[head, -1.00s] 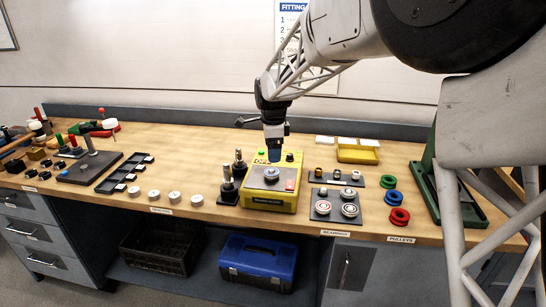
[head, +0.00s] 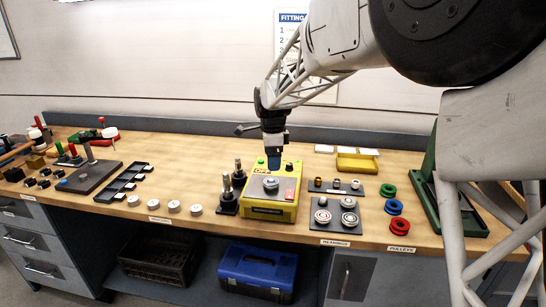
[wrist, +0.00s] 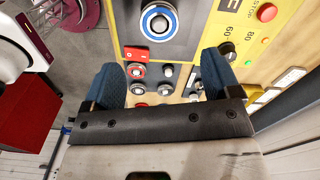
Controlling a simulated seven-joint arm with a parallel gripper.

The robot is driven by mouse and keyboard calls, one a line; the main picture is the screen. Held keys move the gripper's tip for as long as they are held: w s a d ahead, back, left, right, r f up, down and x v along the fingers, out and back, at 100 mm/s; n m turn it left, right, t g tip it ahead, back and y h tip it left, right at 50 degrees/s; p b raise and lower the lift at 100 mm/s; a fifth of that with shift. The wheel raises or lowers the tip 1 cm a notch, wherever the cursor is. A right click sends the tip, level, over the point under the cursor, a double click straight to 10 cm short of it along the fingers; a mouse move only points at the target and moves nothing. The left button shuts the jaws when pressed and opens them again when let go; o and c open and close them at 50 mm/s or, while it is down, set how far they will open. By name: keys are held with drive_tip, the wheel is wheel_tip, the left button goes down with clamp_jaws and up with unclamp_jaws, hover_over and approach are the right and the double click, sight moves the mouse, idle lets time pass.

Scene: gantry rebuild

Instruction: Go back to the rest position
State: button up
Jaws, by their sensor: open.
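My gripper (head: 273,163) is above the yellow machine (head: 268,213) on the bench, pointing down. In the wrist view its two blue fingers (wrist: 162,78) stand well apart with nothing held between them.
Two dark posts (head: 228,193) stand just left of the machine. To its right lie a bearings tray (head: 335,229), red, green and blue pulleys (head: 393,207) and a green press (head: 470,218). A yellow tray (head: 357,164) is behind.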

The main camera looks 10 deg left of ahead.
drive_tip(key=shift+d, duration=0.1)
drive_tip(key=s+d+r+n+t, duration=0.1)
drive_tip(key=s+d+r+n, duration=0.3)
drive_tip(key=s+d, duration=0.6)
drive_tip(key=s+d+r+n, duration=0.3)
drive_tip(key=s+d+r, duration=0.1)
drive_tip(key=s+d, duration=0.6)
drive_tip(key=s+d+f+n, duration=0.1)
drive_tip(key=s+d+n, duration=0.1)
drive_tip(key=s+d, duration=0.2)
drive_tip(key=s+d+f+n+t, duration=0.1)
drive_tip(key=s+d+f+n, duration=0.1)
drive_tip(key=s, duration=0.9)
drive_tip(key=s+d+f+n, duration=0.1)
drive_tip(key=s+d+n, duration=0.2)
drive_tip(key=s+d, duration=0.2)
drive_tip(key=s, duration=0.2)
drive_tip(key=shift+s+d+f+n+t, duration=0.3)
drive_tip(key=shift+d+n, duration=0.1)
